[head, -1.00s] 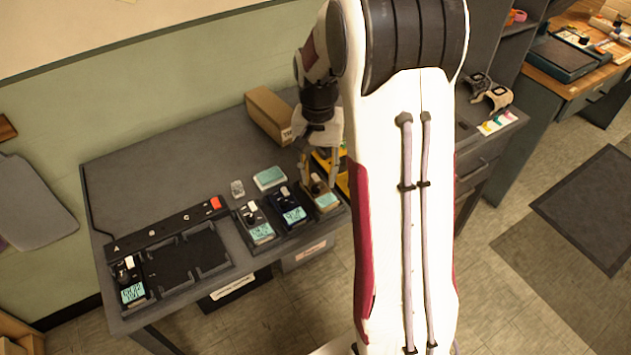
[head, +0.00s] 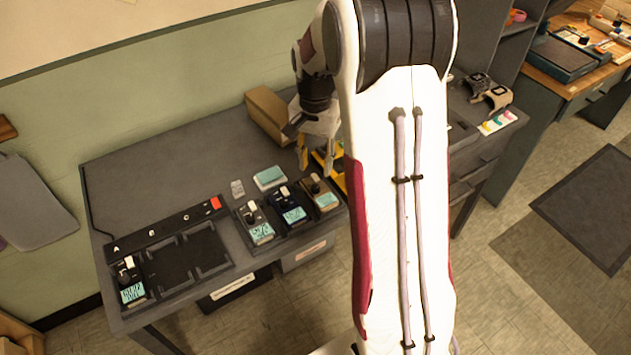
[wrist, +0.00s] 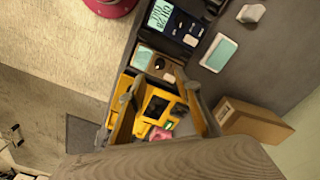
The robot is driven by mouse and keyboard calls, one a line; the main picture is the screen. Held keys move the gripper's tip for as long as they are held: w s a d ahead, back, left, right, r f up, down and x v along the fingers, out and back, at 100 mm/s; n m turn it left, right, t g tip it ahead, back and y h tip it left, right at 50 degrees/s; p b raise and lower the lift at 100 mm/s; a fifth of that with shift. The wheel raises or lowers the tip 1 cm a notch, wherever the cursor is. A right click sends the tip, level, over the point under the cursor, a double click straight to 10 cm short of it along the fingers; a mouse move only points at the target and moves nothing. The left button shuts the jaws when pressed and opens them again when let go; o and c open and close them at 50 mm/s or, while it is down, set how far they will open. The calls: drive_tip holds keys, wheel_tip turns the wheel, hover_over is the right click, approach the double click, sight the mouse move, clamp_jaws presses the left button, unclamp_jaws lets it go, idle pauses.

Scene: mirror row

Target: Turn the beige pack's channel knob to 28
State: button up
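The beige pack (head: 322,197) stands at the right end of the row of packs on the bench, its pale screen facing the front. Its dark knob (head: 315,183) shows on top, but I cannot read its setting. In the wrist view the beige pack (wrist: 168,70) lies just beyond my fingertips, with its screen (wrist: 142,57) and knob visible. My gripper (head: 316,166) is open and empty, behind and above the pack. In the wrist view the fingers of my gripper (wrist: 163,86) are spread apart over the yellow tray.
A yellow tray (head: 340,181) with small items lies right behind the pack. The dark blue pack (head: 291,211) and another pack (head: 258,228) stand to its left. A cardboard box (head: 268,114) is at the back. The bench's left rear is clear.

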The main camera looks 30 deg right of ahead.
sight(315, 187)
drive_tip(key=shift+f, duration=3.7)
clamp_jaws()
